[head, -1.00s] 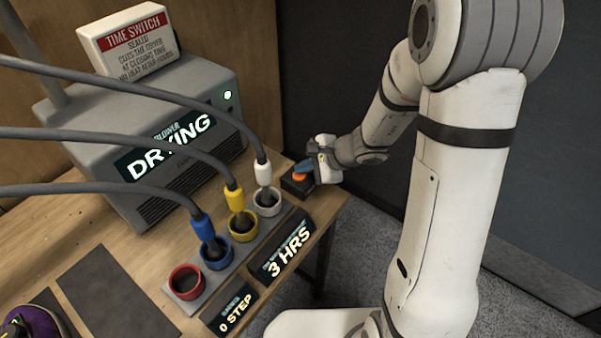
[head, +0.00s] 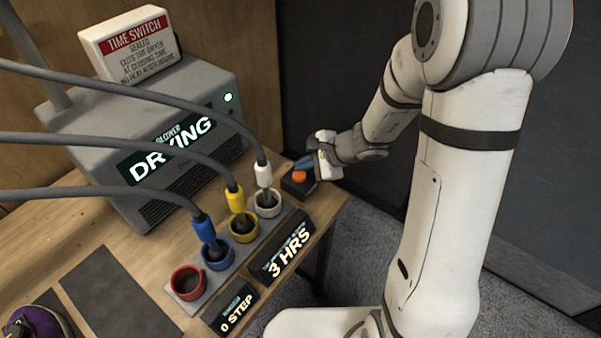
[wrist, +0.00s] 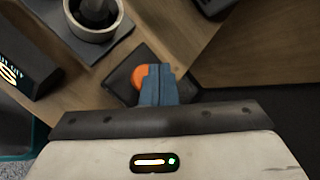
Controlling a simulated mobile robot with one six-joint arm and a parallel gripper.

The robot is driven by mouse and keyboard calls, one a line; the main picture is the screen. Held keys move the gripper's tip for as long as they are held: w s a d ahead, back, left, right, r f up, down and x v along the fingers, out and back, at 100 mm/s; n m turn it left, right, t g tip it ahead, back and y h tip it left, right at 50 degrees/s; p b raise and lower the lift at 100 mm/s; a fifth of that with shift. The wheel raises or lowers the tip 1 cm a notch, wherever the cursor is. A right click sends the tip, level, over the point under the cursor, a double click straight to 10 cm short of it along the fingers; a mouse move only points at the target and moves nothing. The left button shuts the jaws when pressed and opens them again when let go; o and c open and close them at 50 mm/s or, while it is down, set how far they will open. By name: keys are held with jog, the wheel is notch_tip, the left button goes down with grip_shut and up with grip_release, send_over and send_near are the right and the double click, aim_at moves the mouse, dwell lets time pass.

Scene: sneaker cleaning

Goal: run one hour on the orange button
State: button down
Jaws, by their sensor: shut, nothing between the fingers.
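The orange button (head: 299,176) sits on a small dark box (head: 297,190) at the table's right corner. My gripper (head: 303,164) is shut and empty, with its blue fingertips right at the button. In the wrist view the blue fingers (wrist: 155,83) cover the right part of the orange button (wrist: 139,86). I cannot tell whether they touch it. A display (head: 284,249) in front of the holders reads 3 HRS. The grey blower (head: 150,130) shows DRYING and a lit green light.
Grey hoses end in blue, yellow and white nozzles standing in the blue (head: 217,257), yellow (head: 243,228) and white (head: 268,204) cups. The red cup (head: 187,283) is empty. A second display (head: 234,309) reads 0 STEP. A time switch box (head: 130,45) stands on the blower.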

aim_at(304, 176)
jog(key=shift+r, duration=0.1)
notch_tip(304, 176, up, 5)
jog(key=p, duration=0.3)
jog(key=shift+p, duration=0.3)
dwell(0.5)
jog(key=s+d+r+n+g+h, duration=0.2)
jog(key=s+d+r+n, duration=0.2)
jog(key=s+r+n, duration=0.6)
jog(key=s+d+r+n+t+h, duration=0.1)
jog(key=s+d+r+n+h, duration=0.2)
jog(key=s+d+h, duration=0.3)
jog(key=s+d+n, duration=0.1)
jog(key=s+d, duration=0.2)
jog(key=shift+d+r, duration=0.2)
jog(key=shift+d, duration=0.1)
